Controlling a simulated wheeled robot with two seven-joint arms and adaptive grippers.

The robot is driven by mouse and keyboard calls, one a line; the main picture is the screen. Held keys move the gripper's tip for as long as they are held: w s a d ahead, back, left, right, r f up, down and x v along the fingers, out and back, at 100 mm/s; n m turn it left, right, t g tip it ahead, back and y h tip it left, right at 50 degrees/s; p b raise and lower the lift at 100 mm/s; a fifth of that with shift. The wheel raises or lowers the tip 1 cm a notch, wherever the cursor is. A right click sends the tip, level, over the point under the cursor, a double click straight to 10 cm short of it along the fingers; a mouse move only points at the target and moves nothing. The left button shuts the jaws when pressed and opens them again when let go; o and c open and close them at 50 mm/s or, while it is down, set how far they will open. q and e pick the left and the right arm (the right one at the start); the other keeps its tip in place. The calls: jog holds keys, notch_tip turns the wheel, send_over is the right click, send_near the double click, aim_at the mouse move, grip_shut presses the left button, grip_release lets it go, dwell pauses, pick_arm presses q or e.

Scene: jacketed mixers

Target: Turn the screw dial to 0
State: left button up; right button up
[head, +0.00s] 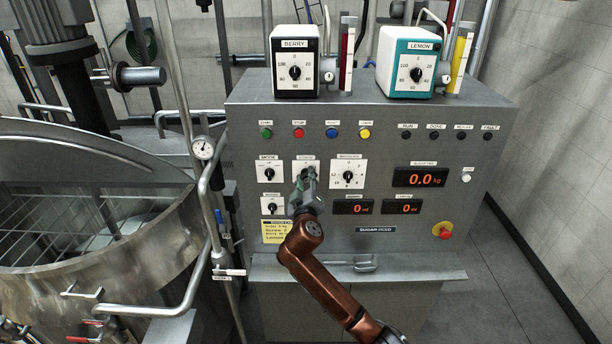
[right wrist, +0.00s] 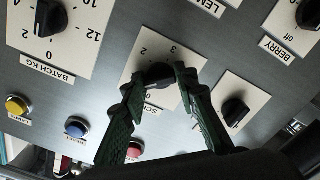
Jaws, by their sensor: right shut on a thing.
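The screw dial's white plate (right wrist: 185,56) sits mid-panel in the right wrist view, upside down, with a 2, a 3 and the letters "SC" showing. Its black knob (right wrist: 158,75) is between the fingertips of my right gripper (right wrist: 157,80), which is shut on it. The knob's pointer is hidden, so its setting cannot be read. In the head view my right gripper (head: 306,178) covers most of this dial, in the middle of the upper dial row. My left gripper is not in view.
The batch dial (head: 347,174) is close on the right, another dial (head: 268,172) on the left and the berry dial (head: 272,206) lower left. Coloured buttons (head: 299,133) run above. A red stop button (head: 445,231) is lower right. A steel vessel (head: 150,250) stands left.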

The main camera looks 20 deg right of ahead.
jog(key=n+p, duration=0.4)
jog(key=n, duration=0.1)
jog(key=shift+r, duration=0.1)
jog(key=n+p, duration=0.3)
jog(key=shift+n, duration=0.4)
jog(key=shift+n+p, duration=0.3)
jog(key=shift+n, duration=0.1)
jog(key=shift+f, duration=0.2)
jog(key=o, duration=1.1)
jog(key=shift+a, duration=0.15)
jog(key=shift+o, duration=0.3)
